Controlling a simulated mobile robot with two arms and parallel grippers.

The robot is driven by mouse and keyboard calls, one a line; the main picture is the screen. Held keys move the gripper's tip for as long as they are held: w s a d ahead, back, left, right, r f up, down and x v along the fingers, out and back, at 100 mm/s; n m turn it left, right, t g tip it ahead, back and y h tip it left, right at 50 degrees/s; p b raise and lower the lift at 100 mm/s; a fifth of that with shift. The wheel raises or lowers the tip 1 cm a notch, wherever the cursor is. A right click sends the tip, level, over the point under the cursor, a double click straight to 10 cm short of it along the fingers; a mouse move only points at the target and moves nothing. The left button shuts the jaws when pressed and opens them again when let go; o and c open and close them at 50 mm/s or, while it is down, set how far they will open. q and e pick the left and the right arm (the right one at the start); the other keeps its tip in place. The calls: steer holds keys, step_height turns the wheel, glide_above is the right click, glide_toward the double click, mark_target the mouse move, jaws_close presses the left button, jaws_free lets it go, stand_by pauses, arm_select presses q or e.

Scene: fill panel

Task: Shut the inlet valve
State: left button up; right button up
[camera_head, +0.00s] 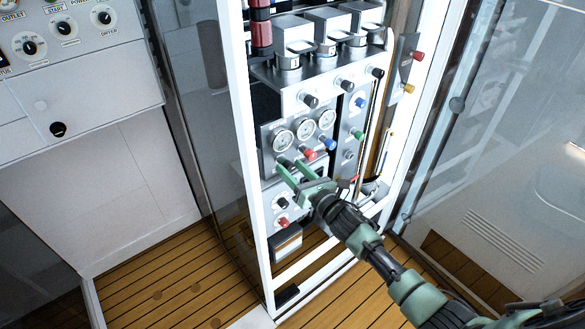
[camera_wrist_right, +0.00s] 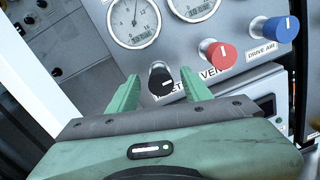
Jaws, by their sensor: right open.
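A black knob (camera_wrist_right: 161,80) with a white mark shows in the right wrist view. Its label is partly hidden; the visible letters end in "ET", which fits inlet. My right gripper (camera_wrist_right: 160,84) is open, with one green finger on each side of the knob as seen from the wrist. I cannot tell whether the fingers touch it. In the head view the right gripper (camera_head: 290,164) is at the panel below the gauges, and the black knob is hard to make out there. My left gripper is not in view.
A red vent knob (camera_wrist_right: 219,53) is close right of the black knob, and a blue drive air knob (camera_wrist_right: 281,29) is farther right. Round gauges (camera_wrist_right: 134,19) sit above. The white rack frame (camera_head: 246,150) stands at the panel's left. The wooden floor (camera_head: 165,285) is clear.

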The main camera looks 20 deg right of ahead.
steer(key=shift+w, duration=0.1)
jaws_close()
